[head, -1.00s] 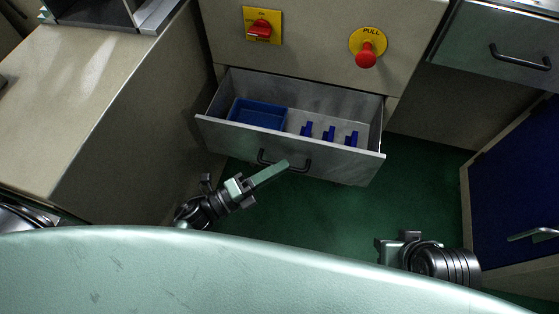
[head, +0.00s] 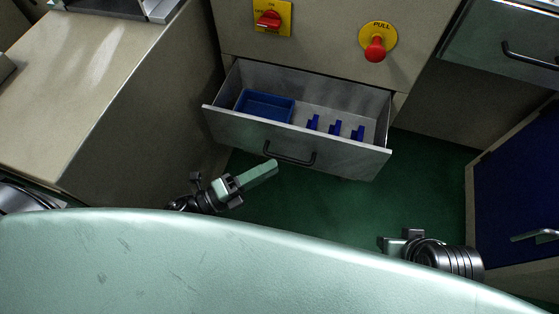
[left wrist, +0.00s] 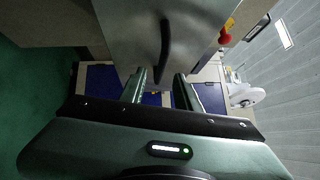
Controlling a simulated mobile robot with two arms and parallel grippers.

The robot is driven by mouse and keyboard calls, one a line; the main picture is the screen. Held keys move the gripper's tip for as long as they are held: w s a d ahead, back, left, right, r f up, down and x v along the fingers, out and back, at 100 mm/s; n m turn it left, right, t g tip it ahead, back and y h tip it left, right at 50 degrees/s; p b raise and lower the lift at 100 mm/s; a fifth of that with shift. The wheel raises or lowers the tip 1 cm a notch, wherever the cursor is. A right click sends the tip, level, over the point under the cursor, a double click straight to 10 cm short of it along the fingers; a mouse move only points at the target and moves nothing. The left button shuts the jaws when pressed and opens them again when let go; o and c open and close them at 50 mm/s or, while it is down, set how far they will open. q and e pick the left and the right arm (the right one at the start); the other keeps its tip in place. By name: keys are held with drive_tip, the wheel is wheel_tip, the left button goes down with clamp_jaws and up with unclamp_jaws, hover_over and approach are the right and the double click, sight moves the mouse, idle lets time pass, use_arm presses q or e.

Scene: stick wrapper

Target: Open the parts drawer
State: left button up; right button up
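The parts drawer (head: 345,157) is a grey metal drawer low in the beige cabinet, pulled out so its inside shows. Its black bar handle (head: 290,158) is on the front panel. My left gripper (head: 272,165) is just left of the handle in the head view. In the left wrist view, the two fingers (left wrist: 160,78) are apart with nothing between them. The handle (left wrist: 165,50) is beyond the fingertips there, in front of the gap.
The drawer holds a blue tray (head: 265,106) and several small blue parts (head: 335,128). Above are a yellow-and-red switch (head: 270,18) and a red pull knob (head: 376,48). A beige counter (head: 90,90) stands left. Green floor (head: 330,203) is clear below the drawer.

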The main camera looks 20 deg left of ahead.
use_arm(q)
drive_tip(key=shift+v, duration=1.7)
use_arm(e)
drive_tip(key=shift+s+d+f, duration=0.15)
drive_tip(key=shift+s, duration=0.3)
drive_tip(key=shift+w, duration=0.1)
